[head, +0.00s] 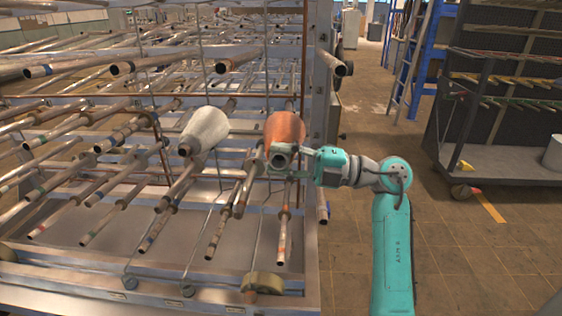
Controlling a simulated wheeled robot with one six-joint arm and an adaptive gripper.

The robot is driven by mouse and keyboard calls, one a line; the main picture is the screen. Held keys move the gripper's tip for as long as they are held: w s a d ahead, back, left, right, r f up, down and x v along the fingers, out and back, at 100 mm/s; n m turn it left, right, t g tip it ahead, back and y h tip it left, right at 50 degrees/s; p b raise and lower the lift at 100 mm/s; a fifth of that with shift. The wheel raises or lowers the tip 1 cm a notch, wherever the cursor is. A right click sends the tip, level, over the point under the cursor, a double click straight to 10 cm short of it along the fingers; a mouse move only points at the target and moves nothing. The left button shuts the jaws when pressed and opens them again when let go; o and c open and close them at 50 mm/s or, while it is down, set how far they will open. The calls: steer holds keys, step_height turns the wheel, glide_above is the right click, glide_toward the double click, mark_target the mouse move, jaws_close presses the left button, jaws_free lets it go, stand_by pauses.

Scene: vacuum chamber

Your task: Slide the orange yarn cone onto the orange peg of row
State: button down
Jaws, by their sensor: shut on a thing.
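The orange yarn cone (285,127) is at the right side of the rack, its narrow end towards the camera. My gripper (283,158) is shut on the cone near this end, reaching in from the right. The gripper hides part of the cone's front. I cannot tell whether any peg is inside the cone. A peg with an orange-red band (282,236) points forward and down below the gripper. Other pegs carry coloured bands too small to read surely, so I cannot tell which is the orange peg.
A white cone (205,130) sits on a peg to the left. Several bare metal pegs crowd the rack around the gripper. The rack's upright post (316,120) stands just right of the orange cone. Open tiled floor (470,250) lies to the right, with a dark wheeled rack behind.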

steer(key=shift+w+f, duration=0.1)
steer(key=shift+w, duration=1.45)
steer(key=shift+w, duration=0.5)
steer(key=c, duration=0.6)
jaws_free()
steer(key=shift+o, duration=0.2)
steer(key=shift+f, duration=0.1)
steer(key=d+f, duration=0.1)
steer(key=d, duration=1.1)
steer(key=shift+s+f, duration=0.3)
